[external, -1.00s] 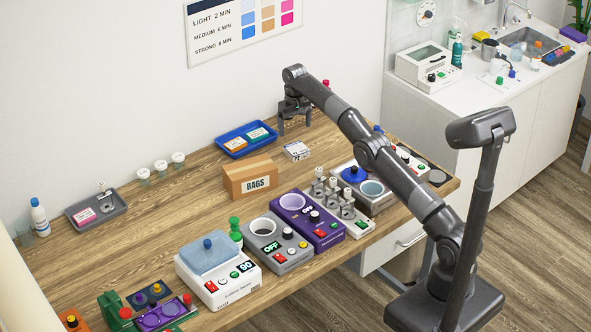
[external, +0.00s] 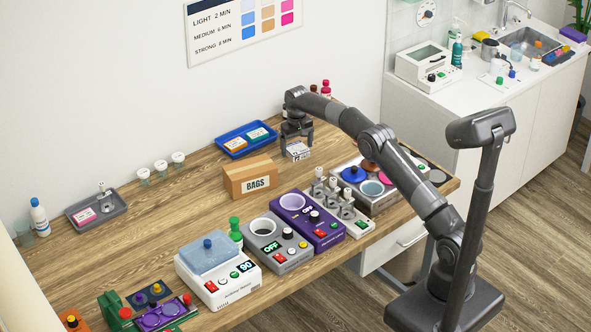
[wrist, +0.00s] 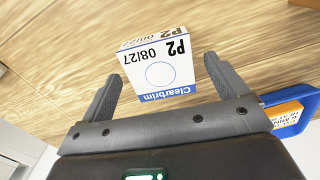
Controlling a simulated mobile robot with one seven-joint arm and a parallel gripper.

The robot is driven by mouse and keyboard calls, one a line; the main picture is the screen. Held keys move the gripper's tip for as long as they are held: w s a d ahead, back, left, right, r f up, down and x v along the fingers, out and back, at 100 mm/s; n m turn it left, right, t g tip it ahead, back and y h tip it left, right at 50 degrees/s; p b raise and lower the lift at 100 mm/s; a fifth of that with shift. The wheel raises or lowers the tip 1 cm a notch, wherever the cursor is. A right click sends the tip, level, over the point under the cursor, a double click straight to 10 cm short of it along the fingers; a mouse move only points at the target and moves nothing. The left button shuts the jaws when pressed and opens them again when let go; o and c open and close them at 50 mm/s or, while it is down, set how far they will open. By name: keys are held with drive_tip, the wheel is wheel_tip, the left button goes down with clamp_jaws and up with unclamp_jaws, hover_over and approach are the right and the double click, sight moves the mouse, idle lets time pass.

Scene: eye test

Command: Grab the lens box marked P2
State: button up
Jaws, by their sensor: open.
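The lens box (external: 297,153) is small and white and lies on the wooden table right of the blue tray. In the wrist view the lens box (wrist: 158,70) shows "P2", "08/27", a circle outline and a blue "Clearbrim" band. My gripper (external: 297,145) is open and points down just above the box, hiding part of it in the external view. In the wrist view the fingers of my gripper (wrist: 162,67) stand left and right of the box's near part, with a gap on both sides. Nothing is held. I cannot tell the exact fingertip height.
The blue tray (external: 220,143) with an orange and a green-labelled box stands left of my gripper; its corner shows in the wrist view (wrist: 295,126). The cardboard BAGS box (external: 248,180) stands nearer the front. Red- and brown-capped bottles (external: 326,88) stand behind. Table around the lens box is bare.

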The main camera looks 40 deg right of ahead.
drive_tip(key=shift+f, duration=0.5)
drive_tip(key=c, duration=1.1)
